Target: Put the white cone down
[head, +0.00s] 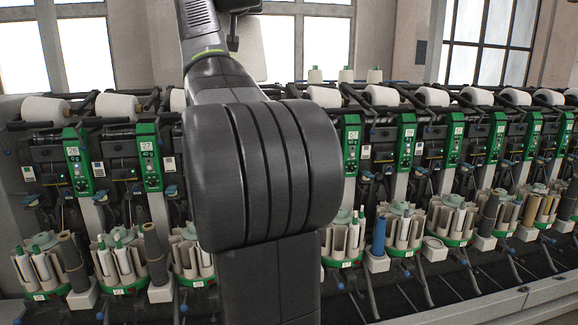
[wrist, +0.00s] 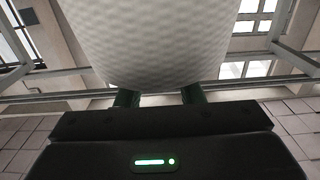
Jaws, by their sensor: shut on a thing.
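The white cone (wrist: 150,40) fills the upper middle of the wrist view, large and close, with a dimpled wound surface. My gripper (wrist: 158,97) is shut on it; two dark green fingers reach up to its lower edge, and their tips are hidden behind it. In the head view, a pale textured shape (head: 250,48) shows beside my arm, high up in front of the window; it looks like the same cone, partly hidden by the arm. The cone appears held in the air, with nothing seen touching it but my gripper.
A row of winding units with green numbered panels (head: 78,162) spans the head view. White packages (head: 45,108) lie along its top. Round bobbin magazines (head: 120,262) stick out below. My arm hides the middle units.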

